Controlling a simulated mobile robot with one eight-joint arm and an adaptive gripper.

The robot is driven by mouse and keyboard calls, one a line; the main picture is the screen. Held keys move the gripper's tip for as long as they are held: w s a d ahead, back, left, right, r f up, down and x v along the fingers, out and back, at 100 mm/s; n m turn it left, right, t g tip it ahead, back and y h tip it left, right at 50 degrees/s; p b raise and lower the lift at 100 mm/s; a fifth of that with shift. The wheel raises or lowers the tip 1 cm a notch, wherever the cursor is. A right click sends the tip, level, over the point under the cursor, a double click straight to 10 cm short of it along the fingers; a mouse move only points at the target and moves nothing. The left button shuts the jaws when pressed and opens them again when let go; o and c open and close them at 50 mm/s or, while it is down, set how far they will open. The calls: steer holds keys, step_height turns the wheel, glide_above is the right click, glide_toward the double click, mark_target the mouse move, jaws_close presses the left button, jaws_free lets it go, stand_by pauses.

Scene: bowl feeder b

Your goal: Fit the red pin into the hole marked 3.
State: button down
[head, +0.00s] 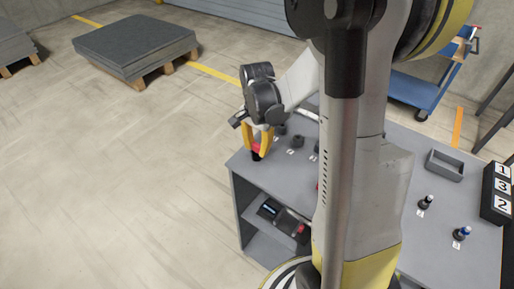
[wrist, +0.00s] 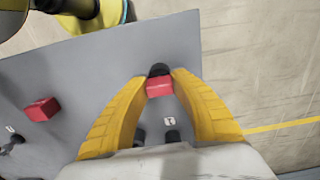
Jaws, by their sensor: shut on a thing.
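My gripper (head: 257,150) has yellow fingers and is shut on a red pin with a dark end. In the wrist view the pin's red block (wrist: 160,87) sits between the fingertips (wrist: 160,80), its dark round end beyond it. In the head view the pin (head: 257,148) hangs at the left corner of the grey table (head: 242,161); whether it touches the top I cannot tell. A second red block (wrist: 41,109) lies on the table in the wrist view.
Dark round parts (head: 298,141) with small white labels stand along the table's far side. At the right are a grey tray (head: 445,166), a black board (head: 489,207) reading 1, 3, 2, and two dark pegs (head: 425,202). A lower shelf (head: 262,237) holds dark devices.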

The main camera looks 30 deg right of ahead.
mark_target(257, 145)
steer(key=shift+r+p, duration=0.3)
steer(key=shift+r, duration=0.3)
step_height(257, 145, up, 3)
steer(key=shift+f+p, duration=0.1)
steer(key=shift+p, duration=0.55)
steer(key=s+d+r+p, duration=0.3)
steer(key=s+d+r, duration=0.4)
steer(key=d, duration=0.2)
steer(key=shift+d, duration=0.2)
